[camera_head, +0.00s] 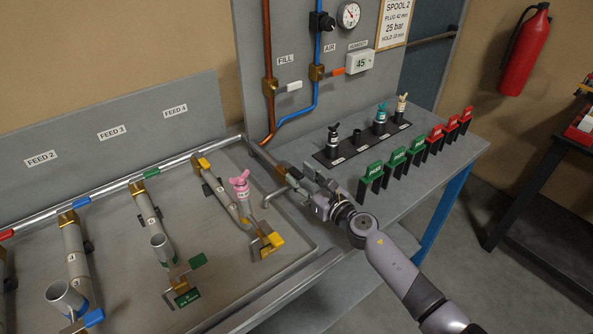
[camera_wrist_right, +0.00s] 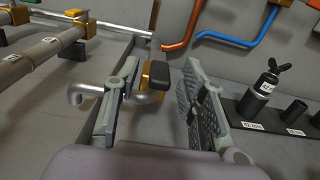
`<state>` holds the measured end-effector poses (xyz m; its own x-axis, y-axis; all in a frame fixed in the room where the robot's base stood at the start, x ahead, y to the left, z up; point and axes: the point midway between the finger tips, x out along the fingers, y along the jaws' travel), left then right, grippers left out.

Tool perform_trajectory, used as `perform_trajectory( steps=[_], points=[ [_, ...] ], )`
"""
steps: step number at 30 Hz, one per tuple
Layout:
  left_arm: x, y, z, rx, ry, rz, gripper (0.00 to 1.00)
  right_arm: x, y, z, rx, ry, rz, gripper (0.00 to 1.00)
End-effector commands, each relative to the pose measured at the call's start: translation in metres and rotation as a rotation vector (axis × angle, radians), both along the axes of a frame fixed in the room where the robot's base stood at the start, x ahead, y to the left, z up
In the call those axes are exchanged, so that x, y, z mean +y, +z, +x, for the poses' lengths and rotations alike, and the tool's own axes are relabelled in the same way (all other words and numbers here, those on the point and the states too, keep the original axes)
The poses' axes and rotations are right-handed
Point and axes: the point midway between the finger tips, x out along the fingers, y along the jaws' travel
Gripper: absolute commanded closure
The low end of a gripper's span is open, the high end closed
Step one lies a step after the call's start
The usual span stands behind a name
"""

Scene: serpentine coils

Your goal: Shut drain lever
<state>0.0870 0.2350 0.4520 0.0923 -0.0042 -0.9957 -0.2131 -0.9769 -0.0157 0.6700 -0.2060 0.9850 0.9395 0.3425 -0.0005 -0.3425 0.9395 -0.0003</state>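The drain valve is a small brass body (camera_wrist_right: 147,90) with a black-ended lever (camera_wrist_right: 159,74), at the right end of the bench trough. In the head view the lever (camera_head: 296,173) is partly hidden by my gripper. A bent grey spout (camera_wrist_right: 86,91) runs left from the valve and also shows in the head view (camera_head: 270,196). My right gripper (camera_head: 303,181) is at the valve. In the right wrist view its two fingers (camera_wrist_right: 165,72) are apart, with the lever between them and space on both sides. I cannot tell whether they touch it. My left gripper is not in view.
A pipe with a pink wing-topped plug (camera_head: 240,184) stands left of my gripper. A black rack (camera_head: 360,146) of plugs and green and red tags (camera_head: 396,161) stand to the right. A grey panel with copper and blue pipes rises behind.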

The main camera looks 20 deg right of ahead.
Motion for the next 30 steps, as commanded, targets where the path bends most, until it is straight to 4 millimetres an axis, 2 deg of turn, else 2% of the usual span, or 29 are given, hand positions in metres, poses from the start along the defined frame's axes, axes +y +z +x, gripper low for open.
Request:
perform_trajectory(
  steps=[3,6,16,30],
  points=[
    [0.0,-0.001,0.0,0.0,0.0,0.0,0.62,0.004,0.0,0.015,-0.001,-0.003,0.0,0.62],
    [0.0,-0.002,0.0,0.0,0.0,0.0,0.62,0.007,0.0,0.021,-0.001,-0.002,0.001,0.62],
    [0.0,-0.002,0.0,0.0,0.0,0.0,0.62,0.008,0.0,0.024,0.0,-0.001,0.0,0.62],
    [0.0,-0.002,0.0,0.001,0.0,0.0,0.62,0.008,0.0,0.024,0.0,-0.002,0.0,0.92]
  ],
)
